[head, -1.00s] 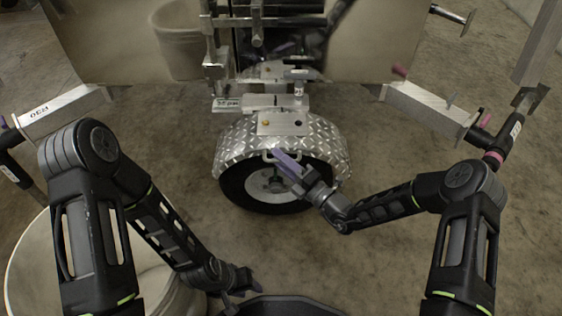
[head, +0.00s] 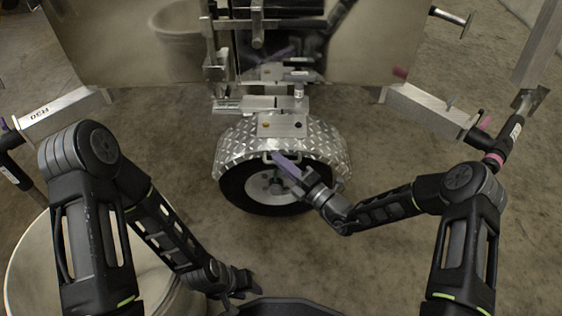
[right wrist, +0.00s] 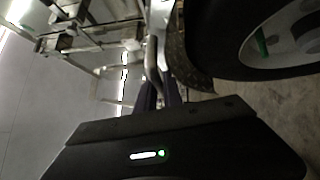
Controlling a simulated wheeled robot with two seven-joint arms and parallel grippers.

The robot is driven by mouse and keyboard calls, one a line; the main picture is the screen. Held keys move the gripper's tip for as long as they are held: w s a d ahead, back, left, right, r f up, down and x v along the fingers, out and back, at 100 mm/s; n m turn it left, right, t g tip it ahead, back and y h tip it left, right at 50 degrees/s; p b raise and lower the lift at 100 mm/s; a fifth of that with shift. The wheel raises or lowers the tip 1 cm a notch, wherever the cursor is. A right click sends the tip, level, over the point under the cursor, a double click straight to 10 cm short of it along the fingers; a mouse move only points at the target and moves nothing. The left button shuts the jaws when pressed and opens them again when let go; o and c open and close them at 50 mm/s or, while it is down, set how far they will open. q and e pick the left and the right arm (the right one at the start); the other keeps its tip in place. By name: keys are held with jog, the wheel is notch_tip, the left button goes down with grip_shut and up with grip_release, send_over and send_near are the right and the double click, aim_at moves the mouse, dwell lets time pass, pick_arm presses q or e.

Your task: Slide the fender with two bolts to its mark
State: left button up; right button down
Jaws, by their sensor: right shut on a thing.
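The silver diamond-plate fender (head: 234,147) sits over the trailer wheel (head: 240,184). On its flat top plate (head: 282,131) are a gold-coloured bolt (head: 266,125) and a dark round spot (head: 298,125), either a bolt or a hole. My right gripper (head: 284,163) is shut on the pale handle (head: 267,157) on the fender's front. In the right wrist view its fingers (right wrist: 160,95) reach a metal bar (right wrist: 154,50) beside the fender (right wrist: 177,62); the contact is mostly hidden. My left gripper (head: 240,287) hangs low, away from the fender; its fingers are too small and dark to read. I cannot make out the mark.
A large pale drum (head: 38,262) stands at lower left. Shiny trailer panels (head: 125,50) and a bracket with rails (head: 262,104) lie behind the fender. Metal beams (head: 64,112) extend at left and right (head: 432,112).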

jog(key=shift+a, duration=0.1)
dwell(0.8)
jog(key=shift+a+p, duration=0.45)
jog(key=shift+a, duration=0.55)
jog(key=c, duration=1.5)
grip_release()
jog(key=p+v, duration=0.2)
jog(key=v, duration=0.5)
jog(key=shift+s+d, duration=0.25)
jog(key=shift+d, duration=0.1)
